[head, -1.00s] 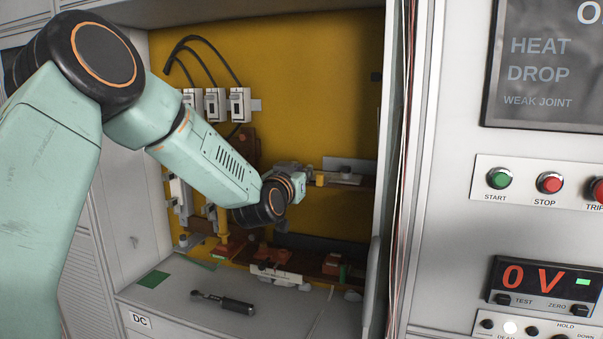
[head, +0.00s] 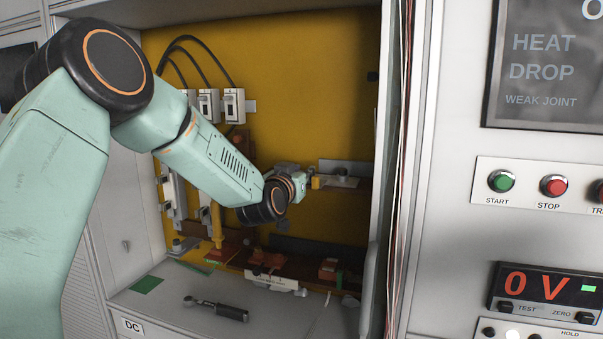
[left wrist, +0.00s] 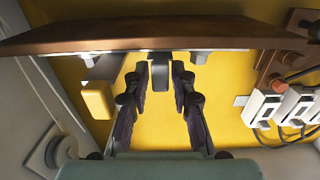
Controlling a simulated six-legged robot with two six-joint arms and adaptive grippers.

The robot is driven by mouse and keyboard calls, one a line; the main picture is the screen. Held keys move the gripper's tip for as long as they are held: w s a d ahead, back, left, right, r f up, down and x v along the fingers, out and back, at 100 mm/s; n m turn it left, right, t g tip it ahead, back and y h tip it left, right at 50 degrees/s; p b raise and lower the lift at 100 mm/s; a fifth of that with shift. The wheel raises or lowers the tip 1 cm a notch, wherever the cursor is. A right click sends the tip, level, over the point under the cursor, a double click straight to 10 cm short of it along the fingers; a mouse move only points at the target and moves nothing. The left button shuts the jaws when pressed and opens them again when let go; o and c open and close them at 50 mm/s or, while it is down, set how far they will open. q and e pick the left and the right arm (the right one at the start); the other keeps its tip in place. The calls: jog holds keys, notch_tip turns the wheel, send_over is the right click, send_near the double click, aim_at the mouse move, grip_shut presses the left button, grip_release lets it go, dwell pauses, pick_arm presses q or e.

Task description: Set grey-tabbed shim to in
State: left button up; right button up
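The grey tab (left wrist: 160,74) of the shim hangs below the edge of a brown bar (left wrist: 160,30) in the left wrist view. My left gripper (left wrist: 160,80) is open, with one finger on each side of the grey tab and a narrow gap showing on both sides. A yellow tab (left wrist: 97,100) hangs from the same bar, to the left of the fingers. In the head view my left gripper (head: 302,183) is inside the cabinet beside the yellow tab (head: 316,182); the grey tab cannot be made out there. My right gripper is out of view.
White switches (head: 234,105) with black cables are on the yellow back panel (head: 300,80). A wrench-like tool (head: 217,307) and a green patch (head: 147,285) lie on the cabinet's ledge. Lower brown bars with red blocks (head: 328,268) run below my arm. The cabinet's right wall (head: 383,150) is close.

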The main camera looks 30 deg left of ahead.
pick_arm(q)
jog(key=shift+s, duration=0.1)
jog(key=shift+s+r, duration=0.1)
jog(key=shift+s, duration=0.15)
jog(key=v, duration=1.1)
jog(key=shift+d, duration=0.2)
jog(key=shift+s, duration=0.25)
